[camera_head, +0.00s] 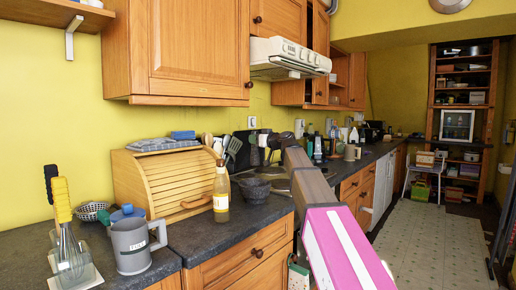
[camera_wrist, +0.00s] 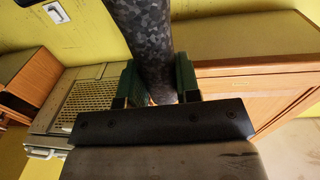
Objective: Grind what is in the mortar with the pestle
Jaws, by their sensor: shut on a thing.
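The mortar (camera_head: 254,190) is a small dark stone bowl on the dark counter, right of an amber bottle; its contents cannot be made out. In the wrist view my gripper (camera_wrist: 157,82) is shut on the pestle (camera_wrist: 140,35), a thick, dark grey speckled cylinder. The green fingers press on both its sides. The mortar does not show in the wrist view. In the head view my brown and pink arm reaches in from the lower right, to the right of the mortar. The fingers and the pestle cannot be clearly made out there.
A bottle (camera_head: 221,190) stands close left of the mortar, before a wooden bread box (camera_head: 160,182). A grey mug (camera_head: 133,245) and a whisk (camera_head: 68,248) stand at the front left. A range hood (camera_head: 287,58) hangs above. Utensils crowd the wall behind the mortar.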

